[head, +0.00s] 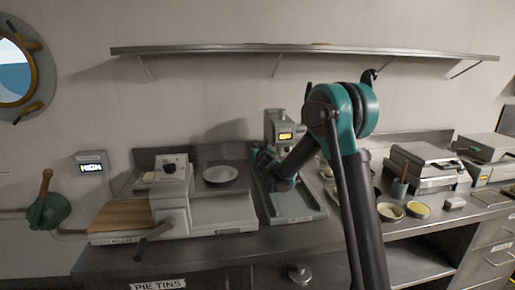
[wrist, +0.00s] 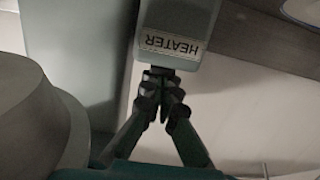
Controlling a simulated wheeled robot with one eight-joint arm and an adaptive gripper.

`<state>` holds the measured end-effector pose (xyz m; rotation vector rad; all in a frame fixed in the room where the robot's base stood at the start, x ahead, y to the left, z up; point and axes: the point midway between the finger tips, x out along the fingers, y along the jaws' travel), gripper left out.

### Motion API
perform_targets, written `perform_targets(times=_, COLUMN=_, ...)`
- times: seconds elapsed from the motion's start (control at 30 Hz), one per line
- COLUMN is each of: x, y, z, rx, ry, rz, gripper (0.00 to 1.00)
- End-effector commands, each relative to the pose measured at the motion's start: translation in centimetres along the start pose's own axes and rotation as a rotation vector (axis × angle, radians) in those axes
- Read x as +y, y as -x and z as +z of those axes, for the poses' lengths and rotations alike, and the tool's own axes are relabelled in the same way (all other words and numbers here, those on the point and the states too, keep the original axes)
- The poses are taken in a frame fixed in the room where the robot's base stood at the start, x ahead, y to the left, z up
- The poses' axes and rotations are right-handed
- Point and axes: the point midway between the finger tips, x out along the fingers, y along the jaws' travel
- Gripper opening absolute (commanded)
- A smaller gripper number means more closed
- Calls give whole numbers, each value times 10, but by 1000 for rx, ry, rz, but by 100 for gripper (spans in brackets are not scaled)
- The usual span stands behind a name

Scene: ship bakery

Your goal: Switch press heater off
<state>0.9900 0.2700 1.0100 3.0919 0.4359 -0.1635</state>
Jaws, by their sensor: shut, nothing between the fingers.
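The press (head: 278,125) is a grey upright machine on a flat base at the middle of the counter. A small yellow-lit panel (head: 286,136) shows on its front. In the wrist view a grey-green housing carries a white HEATER label (wrist: 174,44), seen upside down. My gripper (wrist: 161,76) is shut and empty, its dark fingertips together at the housing's edge just by the label. I cannot tell whether they touch. No switch lever shows clearly; the fingertips may hide it. In the head view my arm covers part of the press and the fingertips are hard to make out.
To the right are small bowls (head: 390,211) and a lidded grill (head: 427,165). A long shelf (head: 310,49) hangs above.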

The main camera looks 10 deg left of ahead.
Motion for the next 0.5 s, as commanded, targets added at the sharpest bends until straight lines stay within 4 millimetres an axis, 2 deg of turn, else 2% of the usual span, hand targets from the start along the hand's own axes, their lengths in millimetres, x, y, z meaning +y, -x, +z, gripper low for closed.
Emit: perform_targets(times=0.5, x=0, y=95, z=0, rx=0, ry=0, rz=0, gripper=0)
